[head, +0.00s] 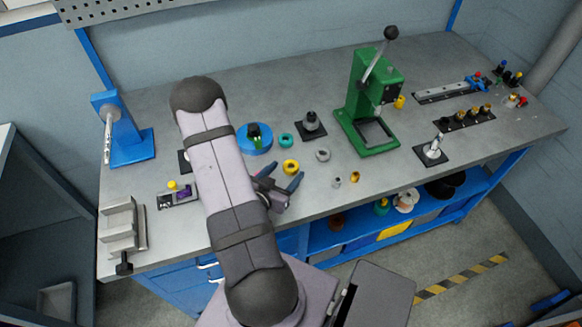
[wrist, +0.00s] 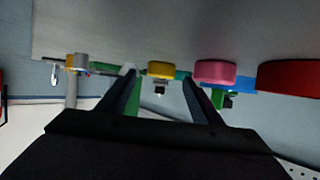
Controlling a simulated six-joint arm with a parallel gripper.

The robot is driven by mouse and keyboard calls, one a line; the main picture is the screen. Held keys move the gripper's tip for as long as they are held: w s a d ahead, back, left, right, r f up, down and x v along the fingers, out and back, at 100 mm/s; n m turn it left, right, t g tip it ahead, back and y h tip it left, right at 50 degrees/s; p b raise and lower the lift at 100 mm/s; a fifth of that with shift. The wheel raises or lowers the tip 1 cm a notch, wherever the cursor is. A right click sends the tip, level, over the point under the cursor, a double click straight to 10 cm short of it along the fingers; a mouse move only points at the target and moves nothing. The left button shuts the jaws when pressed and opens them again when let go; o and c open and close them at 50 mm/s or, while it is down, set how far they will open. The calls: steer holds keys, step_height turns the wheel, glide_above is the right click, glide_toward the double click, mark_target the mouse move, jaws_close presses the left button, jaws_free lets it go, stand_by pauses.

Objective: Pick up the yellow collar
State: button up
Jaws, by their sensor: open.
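The yellow collar (head: 290,167) lies flat on the grey bench in the head view, a short ring with a dark hole. My gripper (head: 282,178) is just in front of it, with its blue-tipped fingers apart and nothing visible between them in that view. In the wrist view, the bench appears at the top, upside down. A yellow round thing, which looks like the collar (wrist: 162,69), shows beyond and between my open fingertips (wrist: 160,77). I cannot tell the exact gap from fingers to collar.
A teal ring (head: 286,140), a grey ring (head: 323,155) and a blue round base (head: 248,147) are near the collar. A green press (head: 368,110) stands to the right. Pink (wrist: 215,72) and red (wrist: 292,78) round things show right of the collar in the wrist view.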

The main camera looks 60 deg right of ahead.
mark_target(288, 170)
steer(key=shift+p+x, duration=0.4)
steer(key=shift+x, duration=1.05)
steer(key=c, duration=1.2)
steer(key=shift+o, duration=0.2)
steer(key=shift+r, duration=0.15)
step_height(288, 170, up, 10)
steer(key=shift+p, duration=0.4)
